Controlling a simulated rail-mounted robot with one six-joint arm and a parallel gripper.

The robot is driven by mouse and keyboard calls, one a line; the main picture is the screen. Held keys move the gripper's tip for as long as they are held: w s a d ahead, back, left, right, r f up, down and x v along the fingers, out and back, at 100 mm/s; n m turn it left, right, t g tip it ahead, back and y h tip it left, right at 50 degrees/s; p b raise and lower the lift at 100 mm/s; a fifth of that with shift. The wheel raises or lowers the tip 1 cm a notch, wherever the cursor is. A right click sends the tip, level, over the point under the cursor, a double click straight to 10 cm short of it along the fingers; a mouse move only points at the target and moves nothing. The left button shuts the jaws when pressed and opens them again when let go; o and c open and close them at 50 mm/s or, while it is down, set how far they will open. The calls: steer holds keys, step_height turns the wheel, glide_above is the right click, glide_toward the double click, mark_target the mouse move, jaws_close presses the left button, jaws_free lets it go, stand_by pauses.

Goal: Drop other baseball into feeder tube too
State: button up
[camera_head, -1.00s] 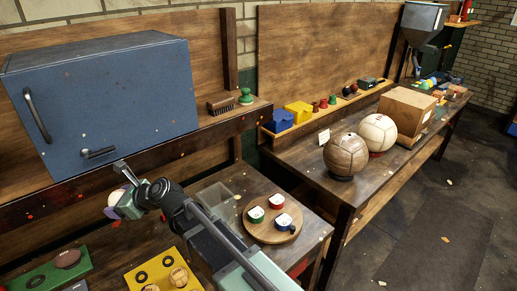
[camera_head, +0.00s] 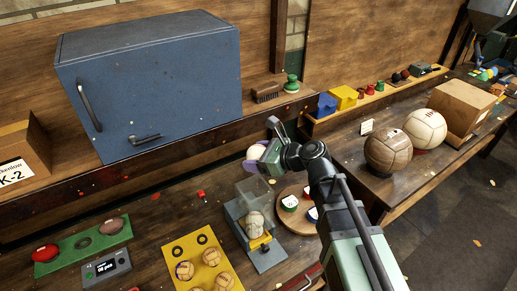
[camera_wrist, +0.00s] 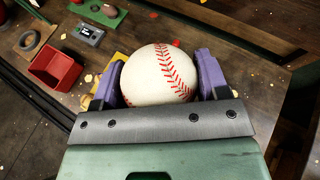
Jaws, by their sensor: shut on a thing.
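My gripper (camera_head: 258,158) is shut on a white baseball with red stitching. The baseball (camera_wrist: 160,75) sits between the purple fingers in the wrist view, and my gripper (camera_wrist: 160,82) hides its lower edge. In the head view they are above the bench, in front of the blue cabinet. A small grey-blue device (camera_head: 268,258) with a clear upper part (camera_head: 254,190) stands below and slightly left of my gripper in that view. Something pale and rounded (camera_head: 255,224) shows in it. I cannot tell for sure whether this device is the feeder tube.
A blue cabinet (camera_head: 150,85) stands behind. A round wooden board (camera_head: 290,222) with small tins is right of the device, partly behind my arm. A yellow ball tray (camera_head: 208,256) and a green tray (camera_head: 82,250) are left. Two large balls (camera_head: 388,150) (camera_head: 425,128) stand on the right bench.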

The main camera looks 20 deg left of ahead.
step_height(320, 180, down, 6)
steer(key=b, duration=0.5)
steer(key=shift+b, duration=0.3)
steer(key=o, duration=1.1)
steer(key=shift+c, duration=0.2)
steer(key=p+v, duration=0.4)
steer(key=v, duration=0.7)
steer(key=shift+a+r, duration=0.1)
